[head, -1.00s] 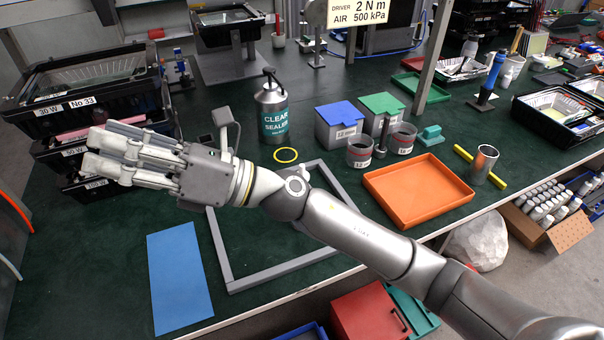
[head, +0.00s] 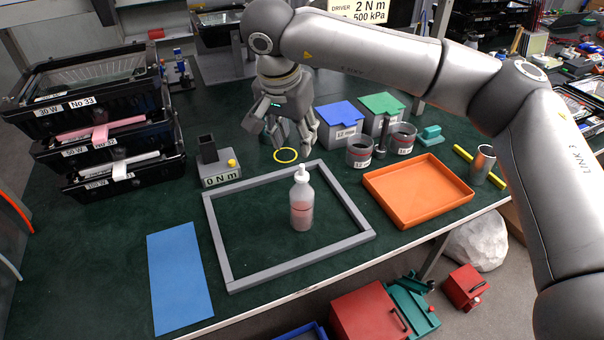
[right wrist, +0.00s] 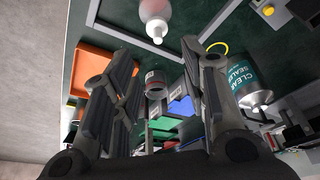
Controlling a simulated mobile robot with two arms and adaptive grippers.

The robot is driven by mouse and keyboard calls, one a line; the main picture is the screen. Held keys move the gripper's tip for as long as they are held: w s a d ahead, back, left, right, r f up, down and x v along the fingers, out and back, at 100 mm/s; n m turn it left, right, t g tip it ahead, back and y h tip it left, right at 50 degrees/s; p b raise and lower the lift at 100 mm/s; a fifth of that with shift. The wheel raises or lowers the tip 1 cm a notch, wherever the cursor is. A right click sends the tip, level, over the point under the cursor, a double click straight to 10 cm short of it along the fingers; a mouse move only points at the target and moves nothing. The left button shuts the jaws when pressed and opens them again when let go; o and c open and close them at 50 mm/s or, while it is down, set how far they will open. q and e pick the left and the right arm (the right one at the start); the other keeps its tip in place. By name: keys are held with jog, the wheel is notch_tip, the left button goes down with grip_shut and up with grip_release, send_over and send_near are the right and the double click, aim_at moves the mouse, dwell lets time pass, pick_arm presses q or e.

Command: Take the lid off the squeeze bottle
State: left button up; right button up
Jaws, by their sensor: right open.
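The squeeze bottle (head: 301,212) stands upright on the green bench, inside the grey frame. Its body is pale and translucent with pinkish contents in the lower part. Its white lid with a nozzle (head: 301,175) is on top. In the right wrist view the bottle (right wrist: 155,10) is at the top edge, its lid (right wrist: 157,32) pointing toward me. My right gripper (head: 287,152) hangs fingers down behind and above the bottle in the head view, not touching it. It is open and empty, its fingers spread in the right wrist view (right wrist: 157,52). My left gripper is not in view.
The grey frame (head: 222,245) surrounds the bottle. A yellow ring (head: 286,155) lies just behind it. An orange tray (head: 418,190) and grey cups (head: 360,152) are to the right. The Clear Sealer can (right wrist: 240,80) shows in the right wrist view. A blue mat (head: 180,277) lies front left.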

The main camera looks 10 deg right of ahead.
aim_at(302, 166)
jog(key=x, duration=0.5)
jog(key=shift+w+d+f+p, duration=0.1)
jog(key=shift+d+f+p, duration=0.1)
jog(key=shift+p, duration=0.2)
jog(key=p+x, duration=0.1)
jog(key=x, duration=0.3)
jog(key=shift+f, duration=0.25)
jog(key=shift+d+f, duration=0.1)
jog(key=shift+f, duration=0.25)
jog(key=shift+c, duration=0.2)
jog(key=c, duration=0.5)
jog(key=shift+c, duration=0.3)
jog(key=shift+c, duration=1.4)
